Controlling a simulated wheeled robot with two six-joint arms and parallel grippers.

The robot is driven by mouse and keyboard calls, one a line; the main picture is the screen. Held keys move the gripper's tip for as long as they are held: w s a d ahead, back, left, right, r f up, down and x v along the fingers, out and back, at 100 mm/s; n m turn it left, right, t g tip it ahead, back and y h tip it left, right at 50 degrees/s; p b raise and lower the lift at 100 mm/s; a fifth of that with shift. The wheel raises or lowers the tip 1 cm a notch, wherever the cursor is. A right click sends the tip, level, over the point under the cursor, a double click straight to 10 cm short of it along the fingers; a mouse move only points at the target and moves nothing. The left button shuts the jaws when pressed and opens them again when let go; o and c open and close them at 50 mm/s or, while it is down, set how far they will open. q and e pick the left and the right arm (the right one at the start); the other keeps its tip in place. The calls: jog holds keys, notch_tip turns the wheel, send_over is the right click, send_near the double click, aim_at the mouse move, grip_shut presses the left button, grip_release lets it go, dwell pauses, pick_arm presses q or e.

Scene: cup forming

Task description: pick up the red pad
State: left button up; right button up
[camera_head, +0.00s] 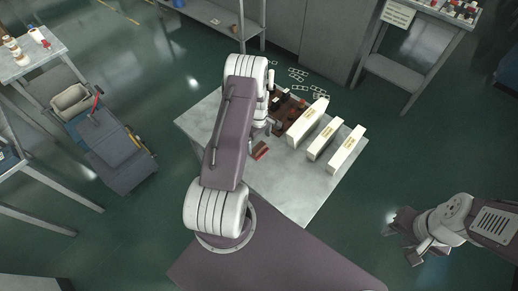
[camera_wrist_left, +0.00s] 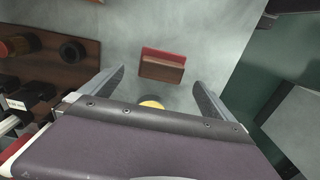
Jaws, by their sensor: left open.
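The red pad (camera_head: 261,151) lies on the grey table, just below my left arm in the head view. In the left wrist view it shows as a small block with a red top and a brown face (camera_wrist_left: 163,68). My left gripper (camera_wrist_left: 158,77) is open, with one finger on either side of the pad in that picture and nothing between them; contact is not visible. In the head view my left arm mostly hides this gripper. My right gripper (camera_head: 402,237) hangs over the floor at the right, away from the table; its jaw opening is unclear.
A brown wooden board (camera_wrist_left: 68,50) with dark round pieces lies left of the pad in the wrist view. Three long cream boxes (camera_head: 324,138) stand on the table's right side. The grey table's (camera_head: 297,197) front part is bare. A blue-grey cart (camera_head: 112,150) stands at the left.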

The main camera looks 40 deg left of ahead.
aim_at(259, 147)
pick_arm(q)
jog(key=f, duration=0.2)
jog(key=f+p, duration=0.1)
jog(key=f, duration=0.1)
jog(key=shift+s+d+f, duration=0.1)
jog(key=shift+s+f, duration=0.1)
jog(key=shift+w+f, duration=0.1)
jog(key=shift+f, duration=0.3)
jog(key=c, duration=1.4)
jog(key=shift+r, duration=0.55)
notch_tip(259, 147, up, 3)
jog(key=shift+f+b, duration=0.15)
jog(key=shift+b, duration=0.2)
jog(key=w+a+r+b, duration=0.4)
jog(key=a+r, duration=0.3)
jog(key=a, duration=0.3)
jog(key=shift+w+a+r, duration=0.15)
jog(key=shift+w+a, duration=0.15)
jog(key=shift+w, duration=0.15)
